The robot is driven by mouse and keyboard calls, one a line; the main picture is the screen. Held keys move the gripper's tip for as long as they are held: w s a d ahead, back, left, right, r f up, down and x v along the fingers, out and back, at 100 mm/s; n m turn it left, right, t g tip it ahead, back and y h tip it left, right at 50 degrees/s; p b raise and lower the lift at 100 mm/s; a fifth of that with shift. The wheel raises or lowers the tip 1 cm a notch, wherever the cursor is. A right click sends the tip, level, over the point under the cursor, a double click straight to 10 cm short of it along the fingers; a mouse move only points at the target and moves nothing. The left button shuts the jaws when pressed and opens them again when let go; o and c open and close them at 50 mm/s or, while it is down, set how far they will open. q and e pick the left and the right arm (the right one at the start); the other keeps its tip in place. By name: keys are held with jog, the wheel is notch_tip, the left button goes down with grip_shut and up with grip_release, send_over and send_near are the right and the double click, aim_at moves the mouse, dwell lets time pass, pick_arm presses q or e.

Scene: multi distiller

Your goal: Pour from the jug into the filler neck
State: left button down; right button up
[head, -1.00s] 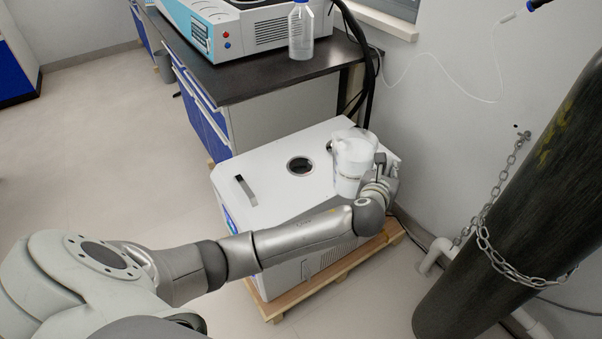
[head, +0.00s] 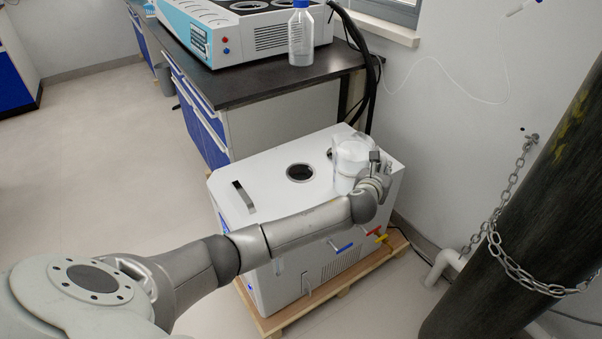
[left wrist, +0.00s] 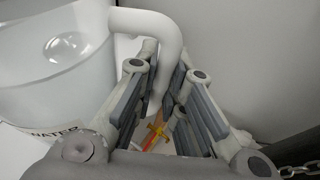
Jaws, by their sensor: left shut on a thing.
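The jug (head: 350,158) is a whitish, see-through pitcher over the right part of the white machine's top. I cannot tell whether it touches that top. My left gripper (head: 375,163) is at the jug's right side. The filler neck (head: 300,173) is a dark round opening in the machine's top, left of the jug and uncovered. My right gripper is out of view.
The white machine (head: 262,195) stands on a wooden pallet (head: 345,287), with blue and yellow valve handles on its front. A dark bench (head: 255,88) with a bottle (head: 301,38) stands behind. A chained dark cylinder (head: 520,220) is at the right. Floor at the left is clear.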

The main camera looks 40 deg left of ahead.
pick_arm(q)
jog(key=shift+w+r, duration=0.1)
jog(key=shift+r, duration=0.25)
